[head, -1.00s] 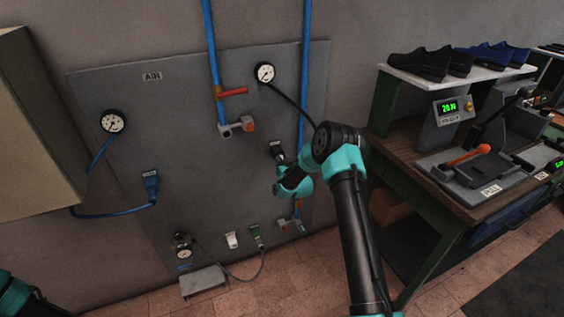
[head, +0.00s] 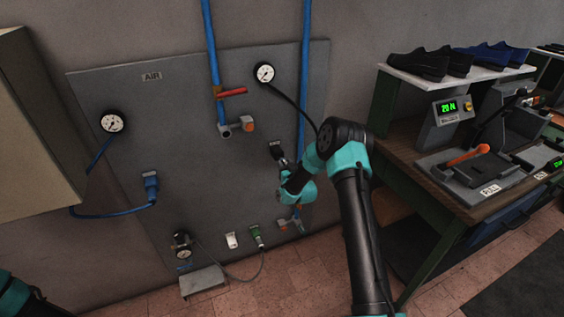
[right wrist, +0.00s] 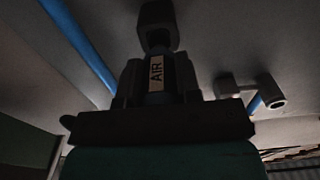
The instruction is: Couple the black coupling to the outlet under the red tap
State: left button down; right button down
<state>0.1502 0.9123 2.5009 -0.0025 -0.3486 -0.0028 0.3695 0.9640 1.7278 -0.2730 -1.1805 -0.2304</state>
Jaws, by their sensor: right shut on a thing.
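My right gripper (right wrist: 158,92) is shut on the black coupling (right wrist: 157,75), which has a pale AIR label, in the right wrist view. A dark block (right wrist: 158,25) lies directly beyond the coupling's end; whether they touch is unclear. In the head view this gripper (head: 283,164) is just below a black block (head: 276,148) on the grey panel. The red tap (head: 232,92) is on the left blue pipe, up and left of the gripper. Its outlet (head: 237,127) sits below it, with an orange-brown end facing right. My left gripper is out of view; only part of the left arm shows.
An orange-handled valve (head: 290,223) ends the right blue pipe below my gripper. Gauges (head: 265,73) and a blue-hosed connector (head: 151,184) are on the panel (head: 205,180). A workbench (head: 480,200) with shoes and a press stands right. Panel space left of the gripper is clear.

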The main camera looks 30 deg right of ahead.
jog(key=shift+s+a, duration=0.1)
jog(key=shift+s, duration=0.95)
jog(key=shift+s, duration=0.2)
jog(key=shift+s+a, duration=0.15)
jog(key=shift+s, duration=0.75)
jog(key=shift+s+a, duration=0.1)
jog(key=shift+s, duration=0.8)
jog(key=w+a+r, duration=0.2)
jog(key=a+r, duration=1.6)
jog(key=a, duration=0.3)
jog(key=shift+w+a, duration=0.35)
jog(key=shift+a, duration=0.05)
dwell(1.6)
jog(key=shift+w, duration=0.25)
jog(key=shift+w+d, duration=0.15)
jog(key=shift+w, duration=0.35)
